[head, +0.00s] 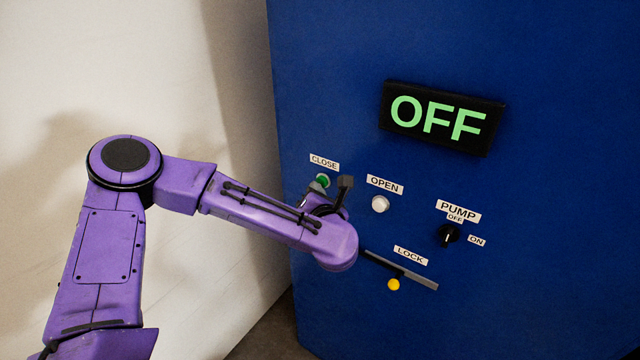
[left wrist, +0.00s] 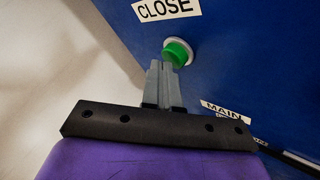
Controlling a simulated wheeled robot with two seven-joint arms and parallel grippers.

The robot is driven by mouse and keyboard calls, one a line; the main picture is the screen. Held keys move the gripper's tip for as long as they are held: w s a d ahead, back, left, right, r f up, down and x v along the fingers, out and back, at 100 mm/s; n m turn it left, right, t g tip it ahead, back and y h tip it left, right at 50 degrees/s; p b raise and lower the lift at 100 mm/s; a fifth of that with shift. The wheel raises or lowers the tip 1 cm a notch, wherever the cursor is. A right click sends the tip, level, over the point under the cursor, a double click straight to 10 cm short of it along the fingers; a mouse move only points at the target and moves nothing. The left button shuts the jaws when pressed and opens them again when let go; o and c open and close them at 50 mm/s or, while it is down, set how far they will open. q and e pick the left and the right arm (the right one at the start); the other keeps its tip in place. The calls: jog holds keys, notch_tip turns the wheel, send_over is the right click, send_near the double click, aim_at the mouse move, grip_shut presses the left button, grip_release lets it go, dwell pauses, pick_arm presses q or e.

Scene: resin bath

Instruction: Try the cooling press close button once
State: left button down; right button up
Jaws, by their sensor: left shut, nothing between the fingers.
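The green close button (head: 322,181) sits under the CLOSE label (head: 324,162) on the blue panel. It also shows in the left wrist view (left wrist: 178,51), in a pale ring. My left gripper (left wrist: 163,66) is shut and empty. Its fingertips are at the lower edge of the green button and overlap it in the left wrist view; I cannot tell whether they touch it. In the head view the left gripper (head: 325,188) is partly hidden by its own wrist. My right gripper is not in view.
A white button (head: 380,204) under the OPEN label is close to the right. Further right are a black PUMP knob (head: 448,235), a LOCK bar (head: 400,270) and a yellow button (head: 393,284). A display (head: 440,117) reads OFF. A pale wall (head: 60,60) stands left.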

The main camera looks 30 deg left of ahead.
pick_arm(q)
jog(key=shift+s, duration=0.7)
jog(key=shift+s+a, duration=0.15)
jog(key=shift+s, duration=1.1)
jog(key=shift+s+a, duration=0.1)
jog(key=shift+s, duration=1.15)
